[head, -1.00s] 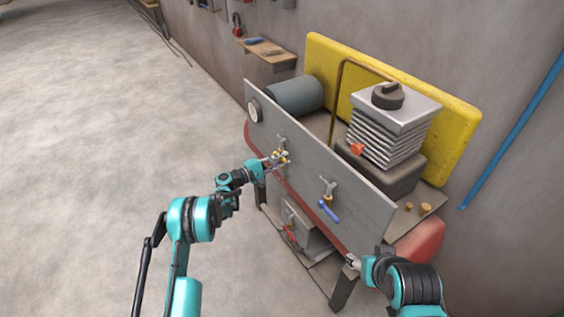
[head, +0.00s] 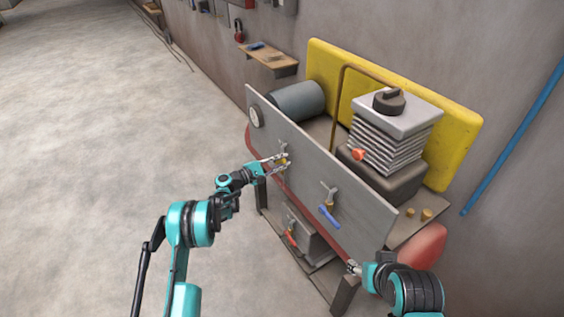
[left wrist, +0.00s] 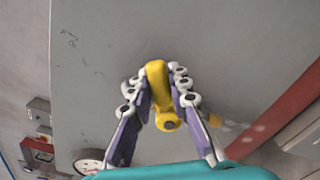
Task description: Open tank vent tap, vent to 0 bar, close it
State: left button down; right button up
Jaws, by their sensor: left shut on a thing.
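The tap with the yellow handle (left wrist: 156,80) sits on the upright grey panel. In the head view this tap (head: 284,159) is partly hidden by my left gripper (head: 281,163). In the left wrist view the fingers of my left gripper (left wrist: 155,90) stand on both sides of the yellow handle, and the gripper is shut on it. The round pressure gauge (head: 255,116) is at the panel's left end; its reading is too small to tell. My right gripper (head: 353,267) is by the panel's lower right end, apart from the taps; its jaws are too small to judge.
A tap with a blue handle (head: 329,214) is further right on the panel (head: 365,205). A red-handled tap (head: 291,237) is lower down. The red tank (head: 424,246) runs behind and below the panel. The floor (head: 90,150) at the left is clear.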

pick_arm(q)
jog(key=c, duration=1.4)
grip_release()
jog(key=shift+f, duration=0.1)
